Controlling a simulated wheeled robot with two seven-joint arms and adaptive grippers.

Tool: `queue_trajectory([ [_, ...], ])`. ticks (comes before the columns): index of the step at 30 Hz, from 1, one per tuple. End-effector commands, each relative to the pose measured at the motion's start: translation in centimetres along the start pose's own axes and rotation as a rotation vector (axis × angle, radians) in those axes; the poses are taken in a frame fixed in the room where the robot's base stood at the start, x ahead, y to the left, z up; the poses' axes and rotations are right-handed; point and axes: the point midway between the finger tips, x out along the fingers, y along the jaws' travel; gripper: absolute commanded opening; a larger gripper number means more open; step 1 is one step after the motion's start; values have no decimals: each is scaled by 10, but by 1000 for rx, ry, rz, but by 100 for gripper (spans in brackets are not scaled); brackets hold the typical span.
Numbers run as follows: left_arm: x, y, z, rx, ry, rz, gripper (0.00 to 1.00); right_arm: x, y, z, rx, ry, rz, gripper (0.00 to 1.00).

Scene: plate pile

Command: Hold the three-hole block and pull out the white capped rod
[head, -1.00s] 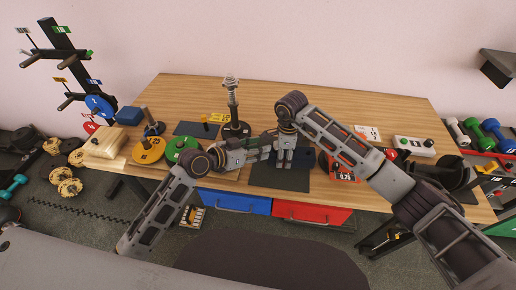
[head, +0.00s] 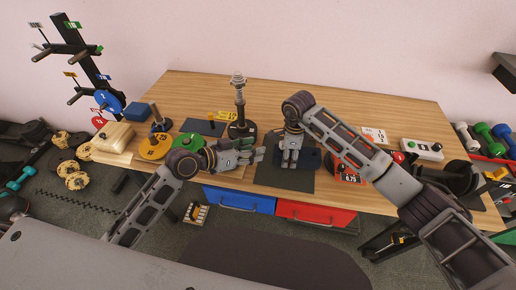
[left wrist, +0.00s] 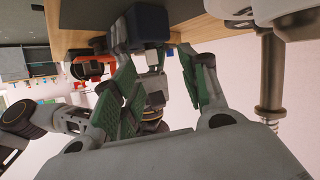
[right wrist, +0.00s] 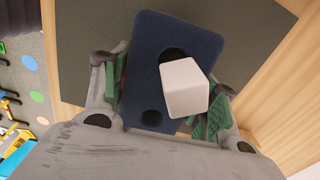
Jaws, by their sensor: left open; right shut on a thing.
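The dark blue three-hole block (right wrist: 150,85) lies on the dark mat (right wrist: 235,25), between the green pads of my right gripper (right wrist: 163,100). Two holes show; the cap hides part of the face. The rod's shaft is hidden. In the head view my right gripper (head: 290,157) points down at the block (head: 311,158). My left gripper (head: 259,153) is open and empty, left of the block and apart from it. The left wrist view shows its spread green pads (left wrist: 168,100) and the block (left wrist: 147,24) beyond them.
A black stand with a metal post (head: 239,100) rises just behind my left gripper. A black headset-like object (head: 450,172) sits at the right.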

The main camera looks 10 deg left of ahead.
Motion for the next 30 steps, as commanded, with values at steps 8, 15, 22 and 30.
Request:
queue_trajectory([
  [8, -25, 0, 2, 1, -2, -1, 44, 8, 7, 3, -6, -1, 17, 29],
  [15, -44, 1, 1, 1, -2, 1, 44, 8, 7, 3, -6, -1, 17, 29],
  [22, -60, 0, 1, -1, -2, 0, 44, 8, 7, 3, -6, 0, 17, 29],
  [30, -70, 0, 1, 1, -1, 1, 44, 8, 7, 2, -6, 0, 17, 29],
])
